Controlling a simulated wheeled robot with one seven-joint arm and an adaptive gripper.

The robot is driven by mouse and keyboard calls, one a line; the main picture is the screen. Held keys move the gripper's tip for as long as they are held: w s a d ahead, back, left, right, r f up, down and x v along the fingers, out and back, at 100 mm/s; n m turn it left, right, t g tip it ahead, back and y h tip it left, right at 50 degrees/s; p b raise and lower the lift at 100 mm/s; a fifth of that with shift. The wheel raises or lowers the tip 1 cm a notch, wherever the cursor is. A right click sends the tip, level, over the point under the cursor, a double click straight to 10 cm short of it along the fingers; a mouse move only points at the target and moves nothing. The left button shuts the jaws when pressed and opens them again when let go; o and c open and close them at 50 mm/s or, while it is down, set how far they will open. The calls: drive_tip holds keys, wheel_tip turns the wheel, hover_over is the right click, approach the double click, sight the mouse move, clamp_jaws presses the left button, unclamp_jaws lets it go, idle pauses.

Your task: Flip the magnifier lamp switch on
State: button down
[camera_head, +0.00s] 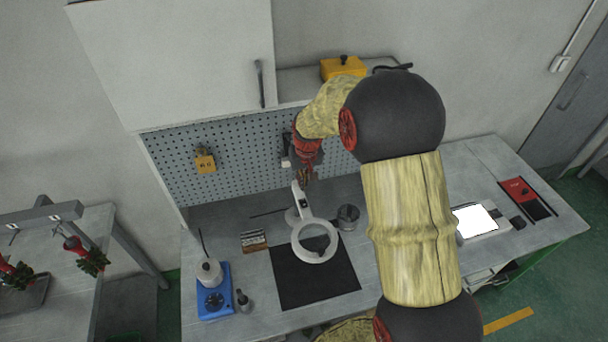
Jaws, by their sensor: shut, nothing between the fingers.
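The magnifier lamp (315,251) stands on the workbench, its white ring head over a black mat and its arm reaching back to a round base. Its light does not look lit. A small dark spot (304,204) on the lamp's arm may be the switch; it is too small to tell its position. My gripper (306,181) is shut and empty, just above the back end of the lamp's arm. I cannot tell whether the fingertips touch the lamp. My arm comes in from the right and covers part of the bench behind it.
On the workbench are a blue device (214,295), a dark metal cup (348,217), a small brown box (254,241) and a white-screened device (476,221). A pegboard (235,165) stands behind. An overhead cabinet (180,60) is at upper left. The black mat (310,292) is mostly clear.

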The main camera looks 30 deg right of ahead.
hover_over(304, 202)
drive_tip(key=f, duration=0.5)
drive_tip(key=shift+w+f, duration=0.25)
drive_tip(key=shift+f, duration=0.15)
drive_tip(key=shift+s+f, duration=0.15)
drive_tip(key=shift+f, duration=0.6)
drive_tip(key=s+f+t+b, duration=0.1)
drive_tip(key=b, duration=0.2)
drive_tip(key=shift+a+f+t, duration=0.1)
drive_tip(key=shift+f+t, duration=0.05)
drive_tip(key=shift+t, duration=0.15)
drive_tip(key=shift+r, duration=0.3)
drive_tip(key=shift+w, duration=0.25)
